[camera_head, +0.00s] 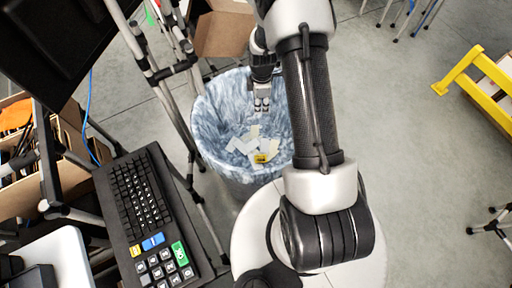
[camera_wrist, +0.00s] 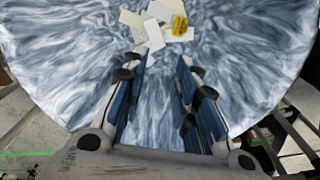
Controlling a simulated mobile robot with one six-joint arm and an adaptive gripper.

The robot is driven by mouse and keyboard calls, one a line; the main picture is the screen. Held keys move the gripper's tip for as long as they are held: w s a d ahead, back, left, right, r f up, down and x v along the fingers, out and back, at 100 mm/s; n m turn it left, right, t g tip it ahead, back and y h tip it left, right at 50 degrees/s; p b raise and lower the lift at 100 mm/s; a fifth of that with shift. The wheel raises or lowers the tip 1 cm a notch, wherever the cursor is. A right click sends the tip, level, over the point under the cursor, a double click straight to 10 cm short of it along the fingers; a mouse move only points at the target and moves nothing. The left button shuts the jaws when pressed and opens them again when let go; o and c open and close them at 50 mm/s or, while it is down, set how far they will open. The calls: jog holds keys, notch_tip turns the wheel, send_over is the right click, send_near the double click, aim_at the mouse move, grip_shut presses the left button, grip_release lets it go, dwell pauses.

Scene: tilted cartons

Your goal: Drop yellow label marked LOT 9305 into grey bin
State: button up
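The grey bin (camera_head: 206,128) stands on the floor with a crumpled bluish-white liner inside; its lined wall fills most of the wrist view (camera_wrist: 60,75). A small yellow label (camera_head: 261,159) lies inside it among several pale paper pieces. The label also shows near the top of the wrist view (camera_wrist: 180,26), with dark print too small to read. My gripper (camera_head: 262,106) points down into the bin's mouth. In the wrist view its fingers (camera_wrist: 168,62) are apart with nothing between them, and the label lies beyond the fingertips, apart from them.
A keyboard (camera_head: 138,195) with a keypad is on a stand at the lower left. Metal stand poles (camera_head: 170,105) run close along the bin's left side. An open carton (camera_head: 222,30) is behind the bin. A yellow frame (camera_head: 460,75) is at the far right; the floor between is clear.

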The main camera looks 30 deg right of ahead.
notch_tip(320, 180, up, 12)
jog(key=shift+s, duration=0.15)
dwell(0.6)
dwell(0.3)
